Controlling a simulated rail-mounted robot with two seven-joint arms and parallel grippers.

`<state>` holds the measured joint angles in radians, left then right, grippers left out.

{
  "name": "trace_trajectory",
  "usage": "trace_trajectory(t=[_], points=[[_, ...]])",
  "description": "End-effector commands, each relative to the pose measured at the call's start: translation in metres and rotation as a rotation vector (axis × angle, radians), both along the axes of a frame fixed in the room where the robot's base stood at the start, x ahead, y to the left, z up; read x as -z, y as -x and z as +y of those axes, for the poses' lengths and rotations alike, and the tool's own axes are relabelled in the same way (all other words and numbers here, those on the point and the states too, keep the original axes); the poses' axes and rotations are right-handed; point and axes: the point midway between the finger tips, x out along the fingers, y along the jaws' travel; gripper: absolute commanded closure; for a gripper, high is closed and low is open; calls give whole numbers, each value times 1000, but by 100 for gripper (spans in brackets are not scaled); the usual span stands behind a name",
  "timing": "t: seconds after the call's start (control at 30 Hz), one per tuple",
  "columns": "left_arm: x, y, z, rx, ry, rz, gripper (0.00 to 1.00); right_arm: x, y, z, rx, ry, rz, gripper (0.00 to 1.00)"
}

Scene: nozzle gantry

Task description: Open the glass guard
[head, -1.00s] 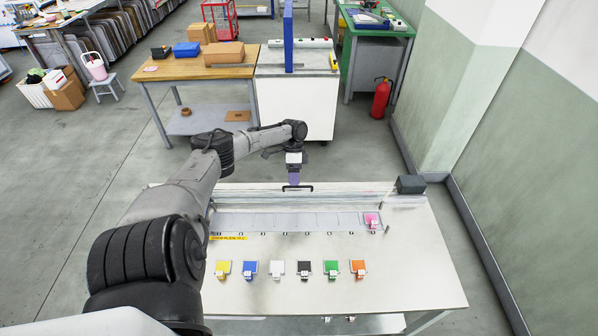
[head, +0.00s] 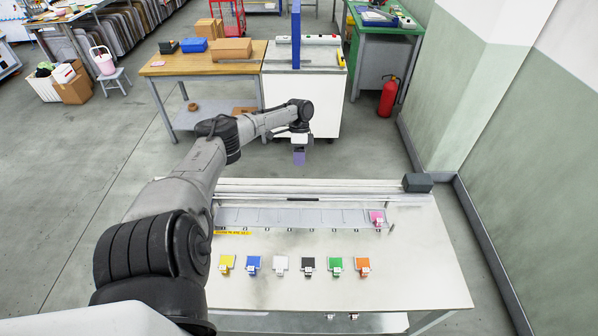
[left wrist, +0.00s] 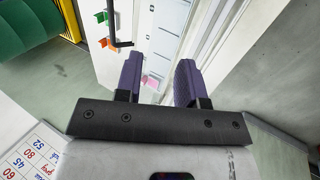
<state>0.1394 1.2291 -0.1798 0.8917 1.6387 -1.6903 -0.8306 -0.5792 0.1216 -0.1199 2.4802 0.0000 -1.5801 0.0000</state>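The glass guard is clear and hard to make out over the gantry strip. Its black handle (head: 303,199) shows as a thin flat bar at the middle of the back rail. In the left wrist view the handle (left wrist: 123,42) is a black bracket, left of and beyond the fingers. My left gripper (head: 299,158) is above and behind the handle, clear of it. Its purple fingers (left wrist: 157,72) are apart with nothing between them. I cannot tell the guard's exact angle. My right gripper is not in view.
A pink piece (head: 377,218) sits at the right end of the grey slotted strip (head: 290,217). Several coloured pieces, such as the black one (head: 308,265), stand in a row in front. A dark box (head: 417,182) is at the back right corner. A wooden table (head: 210,66) stands behind.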

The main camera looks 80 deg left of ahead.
Motion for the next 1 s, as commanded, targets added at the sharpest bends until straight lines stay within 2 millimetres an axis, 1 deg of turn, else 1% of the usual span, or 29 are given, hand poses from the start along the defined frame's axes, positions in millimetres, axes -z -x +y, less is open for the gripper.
trace_trajectory(t=[0.03, 0.2, 0.27, 0.4, 0.63, 1.0], points=[[-7, -2, 6, -1, -3, -2, 64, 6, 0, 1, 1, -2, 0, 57], [-37, -5, 20, -2, -1, -3, 64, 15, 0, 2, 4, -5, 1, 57], [-45, -6, 24, -1, 1, -3, 64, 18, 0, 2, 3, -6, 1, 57], [-56, -7, 29, 0, 0, 1, 64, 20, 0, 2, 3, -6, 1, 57], [-66, -7, 34, 0, 0, 3, 64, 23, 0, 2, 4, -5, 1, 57], [-67, -7, 34, 1, 0, 4, 64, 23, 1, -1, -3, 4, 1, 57]])
